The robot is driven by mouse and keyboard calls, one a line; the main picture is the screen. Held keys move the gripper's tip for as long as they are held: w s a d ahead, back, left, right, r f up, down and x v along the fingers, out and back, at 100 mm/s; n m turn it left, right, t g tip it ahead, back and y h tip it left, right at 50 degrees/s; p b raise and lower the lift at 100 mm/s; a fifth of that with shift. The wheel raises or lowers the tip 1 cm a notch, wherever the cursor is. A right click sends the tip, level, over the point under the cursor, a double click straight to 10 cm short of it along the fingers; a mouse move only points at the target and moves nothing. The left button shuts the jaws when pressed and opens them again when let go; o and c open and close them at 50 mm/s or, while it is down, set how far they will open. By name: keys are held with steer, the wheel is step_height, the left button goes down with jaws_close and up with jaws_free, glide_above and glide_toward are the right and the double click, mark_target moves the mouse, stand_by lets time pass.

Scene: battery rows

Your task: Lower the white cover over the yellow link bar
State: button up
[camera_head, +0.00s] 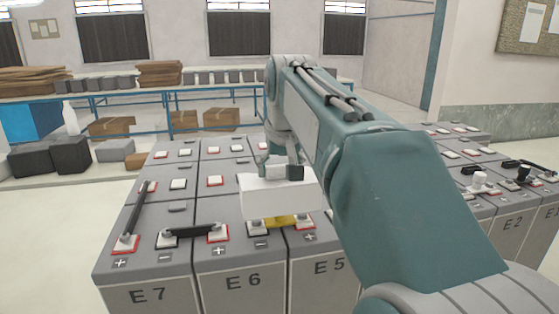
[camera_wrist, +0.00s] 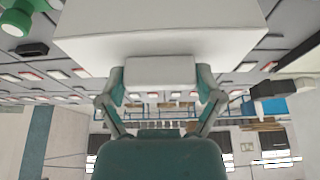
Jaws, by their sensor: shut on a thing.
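The white cover (camera_head: 281,195) is a box-like block held in my gripper (camera_head: 284,170) above the battery row. In the wrist view the cover (camera_wrist: 160,35) fills the upper middle, and my gripper's two fingers (camera_wrist: 160,80) are shut on a raised block on it. The yellow link bar (camera_head: 282,222) lies between terminals of the batteries marked E6 and E5, just below the cover's lower edge in the head view. Its far side is hidden by the cover. A small gap between cover and bar cannot be judged exactly.
Black link bars (camera_head: 192,232) join terminals on E7 and E6, and another (camera_head: 134,216) runs along E7. My arm hides much of the right rows. Black and white caps (camera_head: 479,180) stand on batteries at the right. A shelf table (camera_head: 150,92) with boxes stands behind.

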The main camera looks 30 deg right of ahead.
steer(key=shift+f, duration=2.3)
steer(key=o, duration=1)
steer(key=v, duration=1.2)
steer(key=s+a+f+n, duration=0.1)
steer(key=s+a+f, duration=0.2)
steer(key=f, duration=0.5)
steer(key=s+a+f+n, duration=0.1)
steer(key=s+a+f, duration=0.3)
steer(key=s+f, duration=0.2)
steer(key=s+a+f+n+t+y, duration=0.1)
steer(key=s+a+f, duration=0.3)
steer(key=f, duration=0.6)
steer(key=shift+s+a+f, duration=0.25)
steer(key=shift+s+f, duration=0.15)
steer(key=shift+s, duration=0.35)
